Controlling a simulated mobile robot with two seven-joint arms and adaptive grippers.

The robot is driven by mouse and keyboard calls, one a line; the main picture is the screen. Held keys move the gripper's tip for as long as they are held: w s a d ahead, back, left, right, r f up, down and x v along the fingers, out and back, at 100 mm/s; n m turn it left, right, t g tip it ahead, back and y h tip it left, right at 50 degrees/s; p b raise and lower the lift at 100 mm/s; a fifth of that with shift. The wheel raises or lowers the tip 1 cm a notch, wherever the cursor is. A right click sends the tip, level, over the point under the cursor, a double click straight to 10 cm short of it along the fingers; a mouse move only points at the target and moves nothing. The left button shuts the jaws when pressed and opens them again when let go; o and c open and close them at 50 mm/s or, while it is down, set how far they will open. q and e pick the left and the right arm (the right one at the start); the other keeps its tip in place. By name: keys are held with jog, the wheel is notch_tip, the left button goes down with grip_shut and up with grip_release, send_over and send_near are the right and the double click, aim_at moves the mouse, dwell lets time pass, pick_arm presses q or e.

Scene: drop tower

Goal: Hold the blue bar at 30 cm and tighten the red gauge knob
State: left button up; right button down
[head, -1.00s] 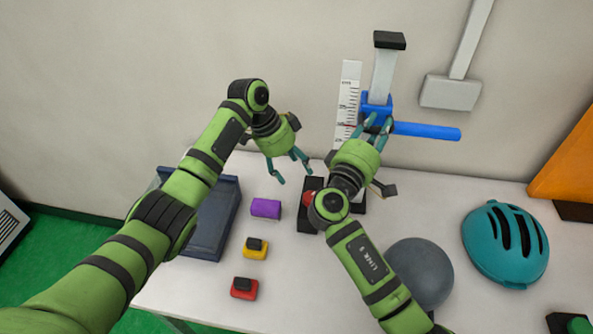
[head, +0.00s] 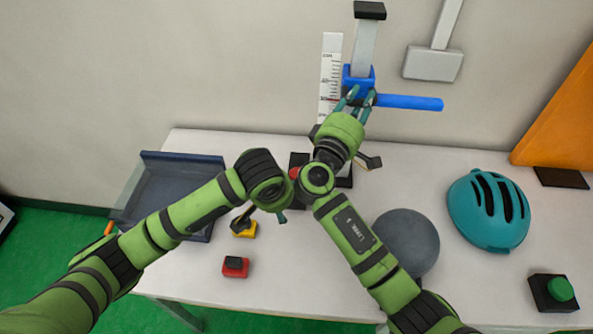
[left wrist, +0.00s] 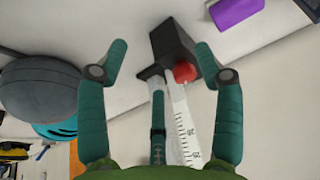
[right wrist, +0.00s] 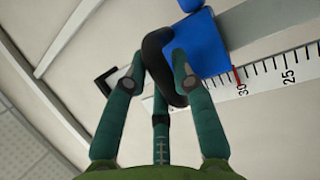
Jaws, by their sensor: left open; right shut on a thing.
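The blue bar (head: 410,102) sticks out to the right from a blue block (head: 357,78) on the upright post. My right gripper (head: 356,96) is shut on a black handle (right wrist: 158,52) beside the blue block. In the right wrist view the block's edge lies by a red line at 30 on the white scale (right wrist: 270,78). The red gauge knob (left wrist: 185,72) sits at the tower's black base (left wrist: 172,42); it is partly hidden by my arms in the head view (head: 294,173). My left gripper (left wrist: 162,50) is open, facing the knob, its fingers apart and empty.
A teal helmet (head: 488,210) and a grey ball (head: 405,245) are on the right of the table. A green button (head: 560,288) is at the right front.

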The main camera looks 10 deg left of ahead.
pick_arm(q)
send_over(296, 170)
jog(key=s, duration=0.3)
jog(key=shift+s, duration=0.1)
jog(key=x, duration=0.3)
jog(key=shift+f, duration=0.35)
jog(key=shift+x, duration=0.75)
